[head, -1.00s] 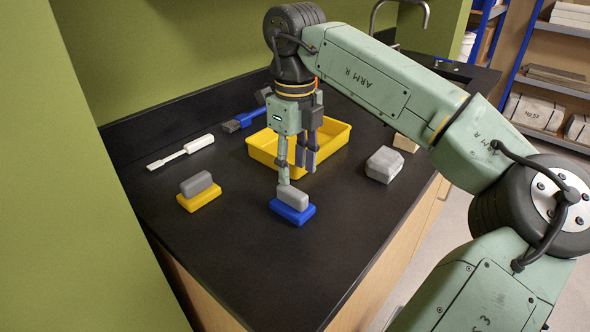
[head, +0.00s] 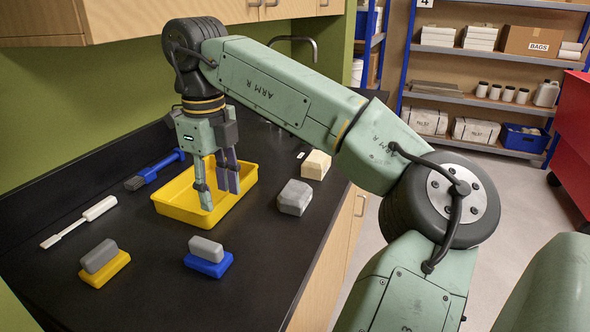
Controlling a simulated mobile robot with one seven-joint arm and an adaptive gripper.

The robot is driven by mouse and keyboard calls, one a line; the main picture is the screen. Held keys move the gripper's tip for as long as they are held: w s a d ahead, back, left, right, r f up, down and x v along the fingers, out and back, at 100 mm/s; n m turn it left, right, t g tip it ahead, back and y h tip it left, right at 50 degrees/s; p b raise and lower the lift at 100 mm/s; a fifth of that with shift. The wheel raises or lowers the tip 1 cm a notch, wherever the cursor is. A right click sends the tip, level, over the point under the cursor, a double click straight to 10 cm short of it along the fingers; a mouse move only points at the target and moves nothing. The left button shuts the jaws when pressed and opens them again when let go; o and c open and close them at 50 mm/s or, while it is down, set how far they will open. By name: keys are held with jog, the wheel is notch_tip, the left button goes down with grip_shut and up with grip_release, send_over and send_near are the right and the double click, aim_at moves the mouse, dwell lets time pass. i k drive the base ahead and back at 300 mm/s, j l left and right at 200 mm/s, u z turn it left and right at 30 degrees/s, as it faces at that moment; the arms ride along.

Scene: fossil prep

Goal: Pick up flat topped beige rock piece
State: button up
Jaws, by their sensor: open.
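The flat topped beige rock piece (head: 316,165) sits on the black counter near its right edge, behind a grey rock piece (head: 295,197). My gripper (head: 218,186) points down over the yellow tray (head: 181,211), left of the beige piece and well apart from it. Its fingers are apart and I see nothing between them. The fingertips overlap the tray in the picture; their height above its floor is hard to tell.
A grey block on a blue base (head: 208,257) and one on a yellow base (head: 103,263) stand at the front. A white-handled tool (head: 80,221) and a blue-handled brush (head: 155,170) lie at left. A small white item (head: 301,155) lies near the beige piece. A faucet (head: 300,45) stands behind.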

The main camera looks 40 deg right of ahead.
aim_at(316, 165)
jog(key=z, duration=1.3)
